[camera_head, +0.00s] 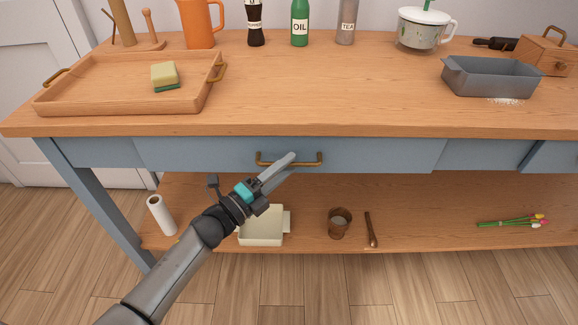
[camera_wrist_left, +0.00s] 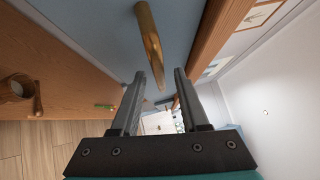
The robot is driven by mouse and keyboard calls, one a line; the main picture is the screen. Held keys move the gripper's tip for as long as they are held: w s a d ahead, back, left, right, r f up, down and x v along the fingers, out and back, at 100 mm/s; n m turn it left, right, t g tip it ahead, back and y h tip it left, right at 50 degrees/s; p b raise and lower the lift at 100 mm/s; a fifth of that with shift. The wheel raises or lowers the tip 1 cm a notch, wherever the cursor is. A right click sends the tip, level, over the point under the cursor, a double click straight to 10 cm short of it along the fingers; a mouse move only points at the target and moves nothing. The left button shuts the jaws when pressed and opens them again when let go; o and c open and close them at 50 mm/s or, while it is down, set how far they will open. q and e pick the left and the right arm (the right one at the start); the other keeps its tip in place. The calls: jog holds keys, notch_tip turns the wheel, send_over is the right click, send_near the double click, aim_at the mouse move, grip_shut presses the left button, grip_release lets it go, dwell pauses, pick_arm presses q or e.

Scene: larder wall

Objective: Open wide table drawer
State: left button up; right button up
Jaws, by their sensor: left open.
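The wide table drawer (camera_head: 385,155) has a blue front under the wooden tabletop and sits shut, flush with the frame. Its brass bar handle (camera_head: 310,163) is at the middle of the front. My left gripper (camera_head: 288,162) reaches up from below in the head view, its fingers overlapping the handle. In the left wrist view the gripper (camera_wrist_left: 161,76) is open, and the lower end of the brass handle (camera_wrist_left: 149,35) shows in the gap between the fingertips. I cannot tell whether the fingers touch it. My right gripper is not in view.
On the tabletop (camera_head: 330,105) are a wooden tray (camera_head: 110,105) with a sponge, bottles, and a grey loaf tin (camera_head: 490,80). The lower shelf (camera_head: 420,215) holds a paper roll (camera_head: 160,215), a cream box (camera_head: 262,230), a cup (camera_head: 340,222) and tulips. The floor in front is clear.

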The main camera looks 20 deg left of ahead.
pick_arm(q)
jog(key=shift+w+d+r, duration=0.1)
jog(key=shift+w+d, duration=0.25)
jog(key=shift+w, duration=0.25)
jog(key=shift+c, duration=0.2)
grip_shut()
dwell(1.0)
